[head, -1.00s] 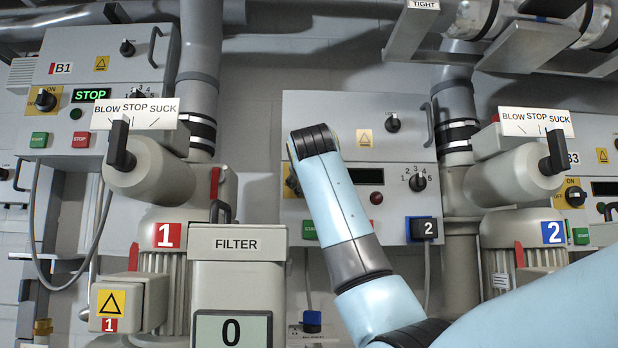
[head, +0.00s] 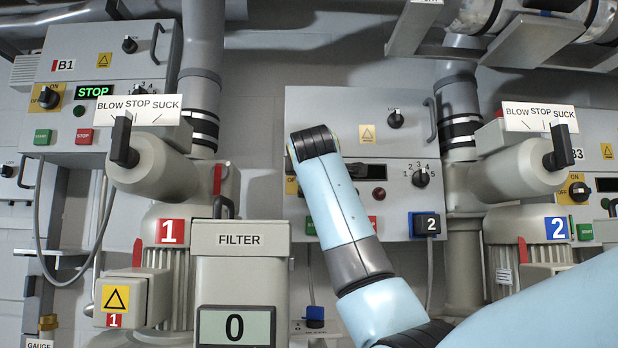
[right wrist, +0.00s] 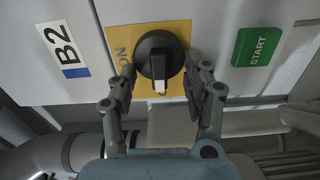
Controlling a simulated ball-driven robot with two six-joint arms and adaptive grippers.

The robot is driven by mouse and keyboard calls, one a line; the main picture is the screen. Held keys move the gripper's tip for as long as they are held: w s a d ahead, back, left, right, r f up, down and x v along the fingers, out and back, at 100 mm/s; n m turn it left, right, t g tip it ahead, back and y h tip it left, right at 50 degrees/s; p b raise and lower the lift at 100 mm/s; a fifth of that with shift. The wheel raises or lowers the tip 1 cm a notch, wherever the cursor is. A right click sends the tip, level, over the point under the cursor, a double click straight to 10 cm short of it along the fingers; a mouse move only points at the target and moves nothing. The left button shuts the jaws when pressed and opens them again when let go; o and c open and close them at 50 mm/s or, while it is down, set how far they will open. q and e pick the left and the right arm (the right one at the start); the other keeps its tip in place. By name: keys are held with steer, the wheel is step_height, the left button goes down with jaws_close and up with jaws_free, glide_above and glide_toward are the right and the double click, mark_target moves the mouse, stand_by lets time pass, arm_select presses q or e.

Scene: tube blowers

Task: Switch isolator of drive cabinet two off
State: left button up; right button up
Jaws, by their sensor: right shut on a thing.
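Drive cabinet B2 (head: 325,112) is the grey box in the middle of the head view. My right arm reaches up in front of its left side and hides most of the isolator there; only a sliver of its yellow plate shows. In the right wrist view the isolator is a round black rotary knob (right wrist: 160,50) on a yellow plate (right wrist: 178,29). Its bar handle points down in that picture. My right gripper (right wrist: 160,72) has one finger on each side of the knob and is shut on it. The B2 label (right wrist: 62,47) is left of it. My left gripper is not in view.
A green START button (right wrist: 257,46) sits right of the isolator. In the head view a filter unit (head: 240,270) stands in front at lower left. Blower 1's handle (head: 122,143) and blower 2's handle (head: 560,148) stick out on either side of the cabinet.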

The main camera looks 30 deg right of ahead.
steer(key=shift+n, duration=0.3)
stand_by(0.4)
steer(key=o, duration=1.1)
steer(key=shift+o, duration=0.2)
steer(key=shift+s+a, duration=0.1)
steer(key=v, duration=1.1)
steer(key=shift+s, duration=0.35)
steer(key=shift+a, duration=0.15)
